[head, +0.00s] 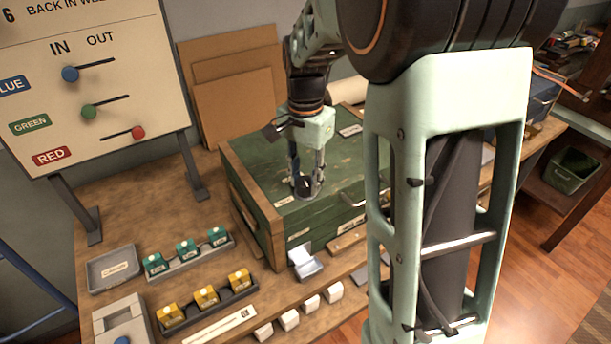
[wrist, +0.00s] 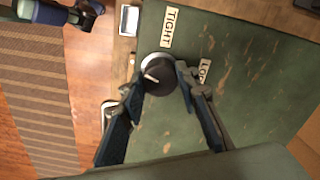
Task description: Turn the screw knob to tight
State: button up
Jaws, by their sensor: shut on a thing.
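The screw knob (wrist: 158,82) is a dark round knob on a pale ring, set in the top of a green wooden box (wrist: 240,45). A short pale mark shows on its face; I cannot tell which end points. A TIGHT label (wrist: 171,28) lies above it in the wrist view, and a second label, partly hidden and starting "LO" (wrist: 204,70), lies to its right. My gripper (wrist: 158,72) is shut on the knob, one finger on each side. In the head view my gripper (head: 306,193) reaches down onto the box top (head: 260,151), and its fingers largely hide the knob.
The box stands on a wooden workbench (head: 130,220). Teal blocks (head: 187,250) and yellow blocks (head: 205,295) sit in trays at the front left. A sign board (head: 100,75) stands at the left, and cardboard sheets (head: 240,105) lean behind the box.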

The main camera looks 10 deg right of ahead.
aim_at(306, 181)
jog(key=m, duration=0.3)
jog(key=shift+r+m+p, duration=0.1)
jog(key=shift+m+p, duration=0.25)
jog(key=shift+m, duration=0.05)
jog(key=m+p, duration=0.1)
jog(key=m, duration=0.2)
jog(key=shift+m, duration=0.3)
jog(key=m+p, duration=0.1)
jog(key=m, duration=0.3)
jog(key=shift+p, duration=0.3)
jog(key=shift+m+p, duration=0.45)
jog(key=shift+m, duration=0.85)
jog(key=o, duration=1.2)
jog(key=shift+c, duration=0.2)
notch_tip(306, 181, up, 12)
